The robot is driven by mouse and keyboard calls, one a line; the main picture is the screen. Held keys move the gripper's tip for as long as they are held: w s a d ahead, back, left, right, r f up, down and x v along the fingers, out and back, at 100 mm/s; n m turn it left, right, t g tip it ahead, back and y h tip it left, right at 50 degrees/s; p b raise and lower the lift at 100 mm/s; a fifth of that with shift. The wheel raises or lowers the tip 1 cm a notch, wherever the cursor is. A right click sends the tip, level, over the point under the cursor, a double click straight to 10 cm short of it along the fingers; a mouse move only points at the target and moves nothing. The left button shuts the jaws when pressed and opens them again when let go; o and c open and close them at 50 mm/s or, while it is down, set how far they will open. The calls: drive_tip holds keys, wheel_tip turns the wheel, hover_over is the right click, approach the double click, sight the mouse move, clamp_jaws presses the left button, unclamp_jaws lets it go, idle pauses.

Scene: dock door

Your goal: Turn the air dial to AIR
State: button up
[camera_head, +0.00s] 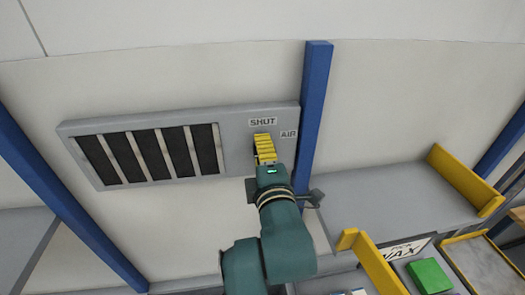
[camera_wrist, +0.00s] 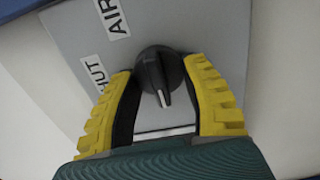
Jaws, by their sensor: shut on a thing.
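The air dial (camera_wrist: 158,70) is a round black knob with a raised grip bar, on a grey panel. In the wrist view its white mark points down the picture, away from the AIR label (camera_wrist: 118,18); the SHUT label (camera_wrist: 98,75) is at its left. In the head view the SHUT label (camera_head: 263,122) is above my gripper and the AIR label (camera_head: 289,134) is to its upper right. My gripper (camera_wrist: 157,69) is shut on the dial, one yellow finger on each side. In the head view my gripper (camera_head: 264,148) hides the dial.
A dark slatted vent (camera_head: 150,155) fills the panel's left part. A blue post (camera_head: 311,120) stands close at the panel's right edge. Lower right are a grey shelf (camera_head: 390,200) with yellow end guards (camera_head: 465,178) and a green box (camera_head: 429,275).

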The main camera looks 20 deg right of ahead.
drive_tip(key=shift+f, duration=0.15)
drive_tip(key=o, duration=1.2)
drive_tip(key=shift+s, duration=0.1)
drive_tip(key=v, duration=1.1)
drive_tip(key=shift+s+a, duration=0.2)
drive_tip(key=shift+s, duration=0.2)
drive_tip(key=s+a+r+m+t+y+p, duration=0.1)
drive_tip(key=s+a+r+m+t+p, duration=0.1)
drive_tip(key=r+m, duration=0.6)
drive_tip(key=s+a+r+m+t+y+p, duration=0.1)
drive_tip(key=s+a+r+m, duration=0.3)
drive_tip(key=r+m, duration=0.4)
drive_tip(key=shift+a+t+y+p, duration=0.35)
drive_tip(key=shift+a+t+y, duration=0.45)
drive_tip(key=shift+a, duration=0.05)
